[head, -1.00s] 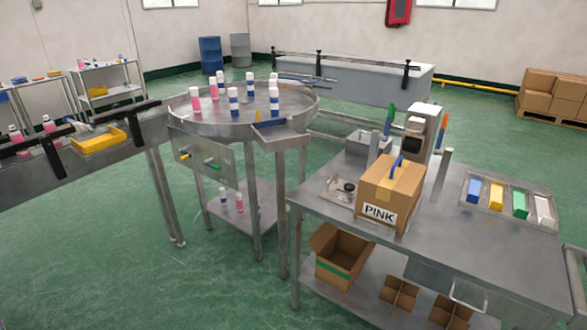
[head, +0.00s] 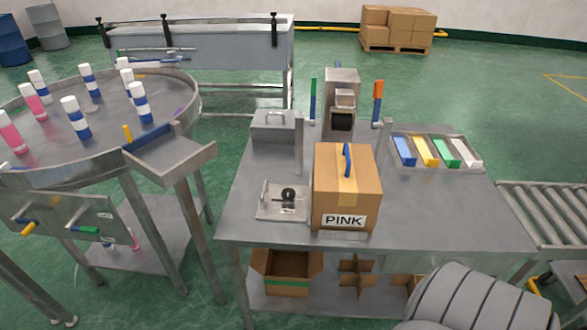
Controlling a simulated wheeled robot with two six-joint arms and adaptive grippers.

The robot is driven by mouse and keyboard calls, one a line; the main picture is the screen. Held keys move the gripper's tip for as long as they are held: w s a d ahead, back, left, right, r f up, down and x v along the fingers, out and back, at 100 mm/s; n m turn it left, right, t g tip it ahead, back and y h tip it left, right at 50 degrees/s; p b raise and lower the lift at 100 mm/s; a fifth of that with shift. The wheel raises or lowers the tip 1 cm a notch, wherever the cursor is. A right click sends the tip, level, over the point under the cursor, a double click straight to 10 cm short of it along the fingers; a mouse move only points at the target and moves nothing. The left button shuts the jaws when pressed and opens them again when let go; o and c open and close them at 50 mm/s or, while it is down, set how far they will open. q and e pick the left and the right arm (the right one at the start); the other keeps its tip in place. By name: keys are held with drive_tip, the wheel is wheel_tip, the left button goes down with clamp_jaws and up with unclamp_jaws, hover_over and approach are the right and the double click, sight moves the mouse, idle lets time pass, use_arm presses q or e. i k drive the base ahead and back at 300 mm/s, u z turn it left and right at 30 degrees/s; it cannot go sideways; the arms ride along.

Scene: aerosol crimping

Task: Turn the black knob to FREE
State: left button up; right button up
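The black knob (head: 288,194) sits on a small pale metal plate (head: 268,208) on the steel table (head: 420,215), just left of a cardboard box marked PINK (head: 347,190). The plate's markings are too small to read, so I cannot tell which setting the knob points at. Neither of my grippers shows in the head view. A grey ribbed part at the bottom right looks like part of my own arm.
A grey lidded box (head: 272,128) and an upright metal device (head: 341,100) stand behind the knob. A tray (head: 437,152) of coloured blocks is at the right. A round table (head: 105,140) with bottles stands left. Free tabletop lies right of the box.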

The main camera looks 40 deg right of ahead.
sight(288, 194)
drive_tip(key=z, duration=0.7)
drive_tip(key=i, duration=0.7)
drive_tip(key=z, duration=0.85)
